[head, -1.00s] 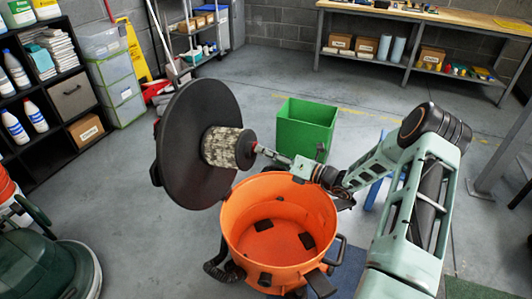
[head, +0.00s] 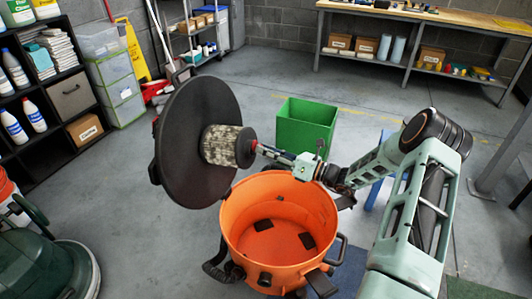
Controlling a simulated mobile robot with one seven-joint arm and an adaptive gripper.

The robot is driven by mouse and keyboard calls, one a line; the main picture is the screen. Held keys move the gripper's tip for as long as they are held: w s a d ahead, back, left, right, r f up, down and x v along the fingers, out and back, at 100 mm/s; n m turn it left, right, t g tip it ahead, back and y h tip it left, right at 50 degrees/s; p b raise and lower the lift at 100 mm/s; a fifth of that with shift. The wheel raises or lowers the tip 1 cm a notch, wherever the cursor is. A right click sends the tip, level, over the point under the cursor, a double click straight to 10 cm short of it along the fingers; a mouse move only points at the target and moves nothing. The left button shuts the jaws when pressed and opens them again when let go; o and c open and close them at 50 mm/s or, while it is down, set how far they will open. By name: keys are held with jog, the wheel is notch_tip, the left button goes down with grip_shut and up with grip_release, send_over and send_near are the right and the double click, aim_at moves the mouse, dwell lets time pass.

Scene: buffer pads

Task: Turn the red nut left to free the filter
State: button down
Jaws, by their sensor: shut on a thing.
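The filter (head: 222,146) is a pale, mottled, pleated cylinder mounted on the inner face of a large dark round lid (head: 187,157). The lid is tipped up on edge at the left rim of an orange open tub (head: 236,222). A dark end cap (head: 245,148) closes the filter's right end. My gripper (head: 255,147) reaches in from the right at the cap's centre and is shut there. A little red shows between its fingertips, which fits the red nut (head: 254,145); the fingers hide most of it.
A green bin (head: 307,127) stands on the floor behind the tub. A green machine (head: 48,262) is at lower left, a black shelf (head: 60,95) with bottles at left. A workbench (head: 425,22) runs along the back wall. Grey floor between is clear.

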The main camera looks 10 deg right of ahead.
jog(key=shift+w+d+n+g+y+b, duration=0.1)
jog(key=shift+n+g+y+b, duration=0.5)
jog(key=shift+n, duration=2.2)
jog(key=shift+w+d+n+g+y+b, duration=0.15)
jog(key=shift+n+g+b, duration=0.9)
jog(key=shift+n, duration=1.75)
jog(key=shift+n+g+y+b, duration=0.35)
jog(key=shift+n+g+b, duration=0.45)
jog(key=shift+n, duration=2)
jog(key=c, duration=1.8)
grip_release()
jog(key=v, duration=1.2)
